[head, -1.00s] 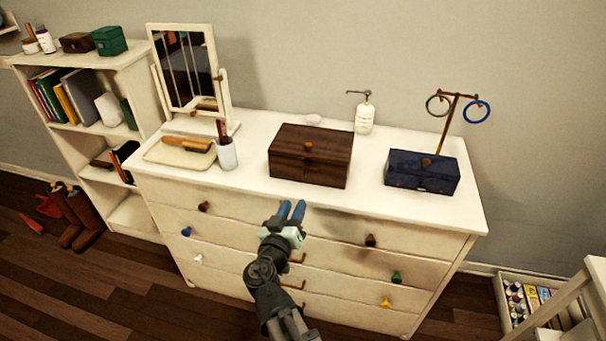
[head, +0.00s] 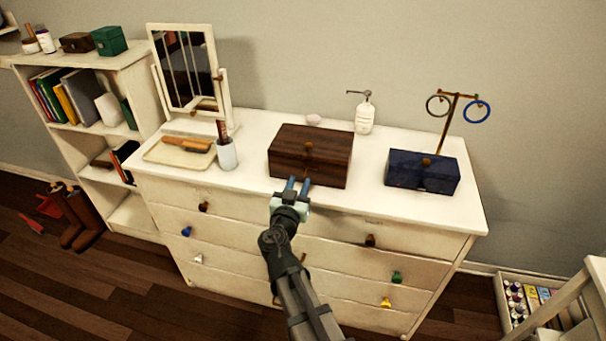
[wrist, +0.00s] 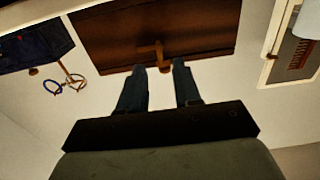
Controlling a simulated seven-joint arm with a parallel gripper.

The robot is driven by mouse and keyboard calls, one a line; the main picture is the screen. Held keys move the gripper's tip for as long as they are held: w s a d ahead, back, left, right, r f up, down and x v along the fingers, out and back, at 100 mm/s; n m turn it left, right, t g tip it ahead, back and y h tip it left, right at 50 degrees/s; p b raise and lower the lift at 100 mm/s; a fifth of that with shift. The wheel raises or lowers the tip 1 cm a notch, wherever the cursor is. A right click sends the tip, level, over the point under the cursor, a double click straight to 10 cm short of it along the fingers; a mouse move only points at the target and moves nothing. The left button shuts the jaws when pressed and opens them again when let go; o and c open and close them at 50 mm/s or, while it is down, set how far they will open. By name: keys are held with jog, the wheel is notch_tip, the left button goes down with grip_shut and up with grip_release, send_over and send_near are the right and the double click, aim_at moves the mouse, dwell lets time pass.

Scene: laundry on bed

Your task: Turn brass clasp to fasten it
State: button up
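A dark brown wooden box (head: 322,166) stands on the white dresser; a brass clasp (head: 309,146) sits at the middle of its front. In the wrist view the box (wrist: 190,25) fills the top and the clasp (wrist: 152,48) shows as a small bar with a stem. My gripper (head: 298,182) is in front of the box's lower front, below the clasp in the head view. In the wrist view my gripper (wrist: 160,68) has its two fingers apart, with empty space between them. The clasp's end is near the fingertips; contact cannot be told.
A cream tray (head: 163,160), a cup (head: 227,155) and a mirror (head: 185,70) are left. A white bottle (head: 364,117) stands behind.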

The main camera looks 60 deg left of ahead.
aim_at(304, 172)
jog(key=shift+x, duration=2.6)
jog(key=shift+c, duration=0.4)
grip_shut()
